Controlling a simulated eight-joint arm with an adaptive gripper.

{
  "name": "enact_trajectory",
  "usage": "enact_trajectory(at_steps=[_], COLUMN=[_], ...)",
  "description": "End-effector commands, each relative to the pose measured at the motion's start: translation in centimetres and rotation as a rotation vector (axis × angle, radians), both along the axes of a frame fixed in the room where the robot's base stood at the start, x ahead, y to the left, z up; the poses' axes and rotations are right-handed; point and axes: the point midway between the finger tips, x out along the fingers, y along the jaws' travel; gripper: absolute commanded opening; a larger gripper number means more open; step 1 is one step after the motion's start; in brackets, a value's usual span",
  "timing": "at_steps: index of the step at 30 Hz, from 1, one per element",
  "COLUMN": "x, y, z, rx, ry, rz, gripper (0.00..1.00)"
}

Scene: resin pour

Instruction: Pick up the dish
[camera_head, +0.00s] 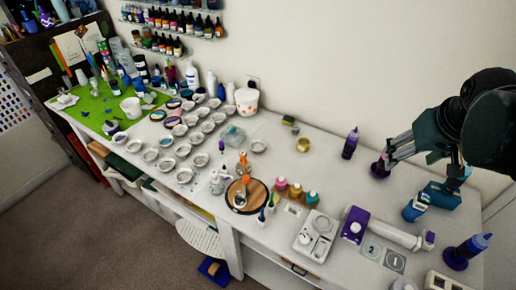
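My gripper (394,154) reaches in from the right over the back right of the table, its silver linkage slanting down to the left. Its tip is beside a small dark purple round item (379,170), which may be a dish; I cannot tell whether they touch. The fingertips are too small and overlapped to show whether they are open. Many small pale dishes (166,165) stand in rows on the left half of the table. Which dish the task means is not clear.
A purple bottle (350,143) stands left of my gripper. A blue bottle (415,208) and a teal item (440,195) are below it. A purple-based bottle (466,250) stands at the front right. A scale (316,234) and wooden round board (247,194) sit mid-table.

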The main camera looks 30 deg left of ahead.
Motion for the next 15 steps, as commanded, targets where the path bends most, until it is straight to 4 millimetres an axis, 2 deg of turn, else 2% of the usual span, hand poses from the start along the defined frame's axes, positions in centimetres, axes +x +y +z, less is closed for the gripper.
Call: enact_trajectory(at_steps=[3,15], x=[1.8,6.9], y=[2.0,9.1], z=[0.0,-1.0], rx=[-0.013,-0.058], ry=[0.015,0.068], rz=[0.045,0.194], gripper=[0.62,0.62])
